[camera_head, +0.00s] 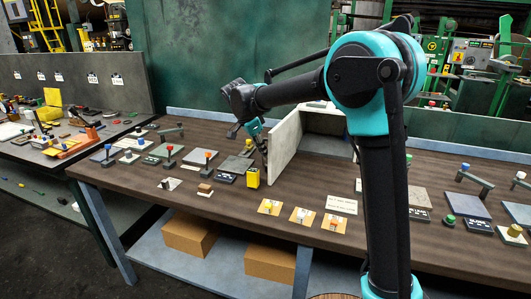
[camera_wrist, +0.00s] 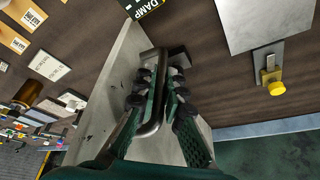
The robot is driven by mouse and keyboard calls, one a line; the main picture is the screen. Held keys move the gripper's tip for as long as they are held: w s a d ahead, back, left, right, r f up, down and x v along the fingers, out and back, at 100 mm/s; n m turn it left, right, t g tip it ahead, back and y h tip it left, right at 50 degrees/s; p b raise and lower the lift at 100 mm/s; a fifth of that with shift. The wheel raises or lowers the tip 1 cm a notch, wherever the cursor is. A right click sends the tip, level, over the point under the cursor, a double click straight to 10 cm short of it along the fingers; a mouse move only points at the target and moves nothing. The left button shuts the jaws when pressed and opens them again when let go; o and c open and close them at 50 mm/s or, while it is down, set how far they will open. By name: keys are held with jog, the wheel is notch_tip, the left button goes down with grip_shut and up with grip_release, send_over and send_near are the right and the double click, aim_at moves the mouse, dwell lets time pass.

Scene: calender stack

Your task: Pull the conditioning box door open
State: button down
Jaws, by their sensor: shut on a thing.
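The conditioning box (camera_head: 325,122) stands on the bench behind my arm, pale and open at the front. Its door (camera_head: 286,146) is a light grey panel that stands swung out from the box, with a gap showing the inside. In the wrist view the door (camera_wrist: 112,85) runs up beside the handle. My gripper (camera_head: 262,150) is at the door's left face. In the wrist view my gripper (camera_wrist: 158,85) is shut on the dark metal door handle (camera_wrist: 151,125), with the fingers on both sides of the bar. My arm hides part of the box.
A yellow and black DAMP block (camera_head: 252,177) stands on the bench close to the door. Grey plates with knobs (camera_head: 238,165) lie left of the door. Small cards with coloured pieces (camera_head: 300,216) lie in front. A side table (camera_head: 60,140) holds more items.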

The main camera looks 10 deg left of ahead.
jog(key=c, duration=1.6)
grip_release()
jog(key=v, duration=1.2)
jog(key=shift+d, duration=0.1)
